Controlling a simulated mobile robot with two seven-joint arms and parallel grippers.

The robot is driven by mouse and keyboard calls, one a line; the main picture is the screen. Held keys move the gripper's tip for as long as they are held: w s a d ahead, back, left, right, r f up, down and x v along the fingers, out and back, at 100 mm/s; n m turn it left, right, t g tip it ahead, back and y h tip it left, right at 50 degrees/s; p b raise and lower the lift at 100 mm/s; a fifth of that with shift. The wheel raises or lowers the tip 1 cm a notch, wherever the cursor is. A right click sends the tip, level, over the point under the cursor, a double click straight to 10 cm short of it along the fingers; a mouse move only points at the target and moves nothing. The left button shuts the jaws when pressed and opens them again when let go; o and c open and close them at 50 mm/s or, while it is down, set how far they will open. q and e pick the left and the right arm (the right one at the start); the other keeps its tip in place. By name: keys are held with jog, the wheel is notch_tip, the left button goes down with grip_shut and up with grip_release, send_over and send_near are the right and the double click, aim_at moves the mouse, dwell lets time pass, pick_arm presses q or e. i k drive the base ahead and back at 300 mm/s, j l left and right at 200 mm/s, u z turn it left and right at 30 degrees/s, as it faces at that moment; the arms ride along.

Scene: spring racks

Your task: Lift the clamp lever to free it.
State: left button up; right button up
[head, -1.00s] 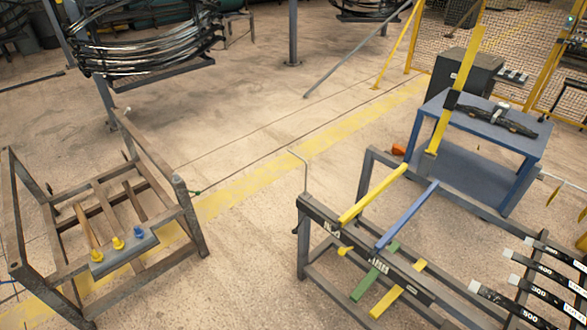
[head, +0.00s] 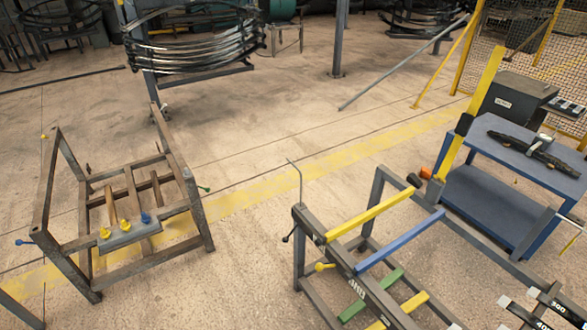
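Neither of my grippers is in view. Several small knobbed levers show, and I cannot tell which one is the clamp lever. On the right rack (head: 299,262), a black-knobbed lever (head: 287,238) sticks out at the near left corner, and a yellow-knobbed lever (head: 325,267) sits on the front rail. On the left rack (head: 72,245), a blue-knobbed lever (head: 22,242) sticks out to the left and a green-knobbed one (head: 205,189) to the right. Two yellow knobs and one blue knob (head: 145,217) sit on its grey plate (head: 130,233). Nothing touches these levers.
Yellow (head: 368,217) and blue (head: 400,240) bars lie across the right rack. A thin bent rod (head: 299,180) rises at its corner. A blue table (head: 510,150) stands behind, at the right. Bare floor (head: 245,240) lies between the two racks. Leaf springs hang at the back (head: 195,40).

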aim_at(284, 240)
jog(key=z, duration=1.7)
jog(key=u, duration=1.65)
jog(key=j+z, duration=0.25)
jog(key=j, duration=0.4)
jog(key=j+z, duration=0.2)
jog(key=j, duration=0.45)
jog(key=j+z, duration=0.25)
jog(key=j, duration=0.4)
jog(key=k+j+z, duration=0.1)
jog(key=j+z, duration=0.15)
jog(key=j, duration=0.4)
jog(key=z, duration=1.3)
jog(key=i+j+u, duration=0.15)
jog(key=i+j, duration=0.3)
jog(key=i, duration=0.05)
